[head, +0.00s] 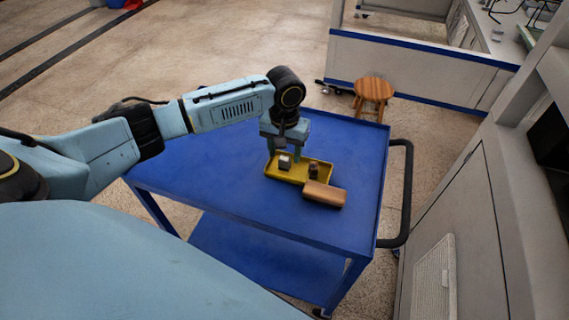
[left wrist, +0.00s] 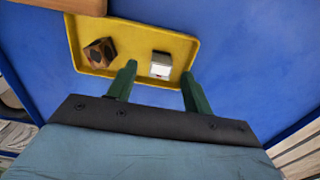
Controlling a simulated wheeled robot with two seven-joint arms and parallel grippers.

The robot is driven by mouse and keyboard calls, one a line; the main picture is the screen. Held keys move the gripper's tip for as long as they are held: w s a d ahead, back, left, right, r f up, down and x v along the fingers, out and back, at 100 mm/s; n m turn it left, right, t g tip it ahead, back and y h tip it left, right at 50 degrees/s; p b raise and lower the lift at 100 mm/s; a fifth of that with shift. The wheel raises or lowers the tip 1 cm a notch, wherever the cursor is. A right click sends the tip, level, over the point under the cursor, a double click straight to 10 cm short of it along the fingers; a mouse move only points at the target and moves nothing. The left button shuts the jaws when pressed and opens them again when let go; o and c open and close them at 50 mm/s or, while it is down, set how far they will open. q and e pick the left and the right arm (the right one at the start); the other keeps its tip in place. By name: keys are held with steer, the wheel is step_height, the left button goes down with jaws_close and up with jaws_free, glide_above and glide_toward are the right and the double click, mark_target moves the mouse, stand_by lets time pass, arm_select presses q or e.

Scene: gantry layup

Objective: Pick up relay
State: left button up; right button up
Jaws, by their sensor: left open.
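A small dark box with a white face (head: 285,161), which looks like the relay, sits in a yellow tray (head: 283,178) on the blue cart. The box also shows in the left wrist view (left wrist: 161,65), near the tray's edge. My left gripper (head: 285,153) points down over the tray. Its green fingers (left wrist: 159,84) are open, one on each side of the box in the picture. I cannot tell whether they touch it. A brown-and-black block (head: 313,171) lies in the same tray, apart from the box. My right gripper is not in view.
A wooden block (head: 325,195) lies against the tray's near right side. The blue cart top (head: 220,185) is clear to the left. The cart's black handle (head: 405,190) is at the right, and a wooden stool (head: 374,92) stands behind.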

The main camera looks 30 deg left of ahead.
mark_target(284, 158)
arm_select(q)
steer(key=shift+f, duration=1.5)
steer(key=c, duration=1.1)
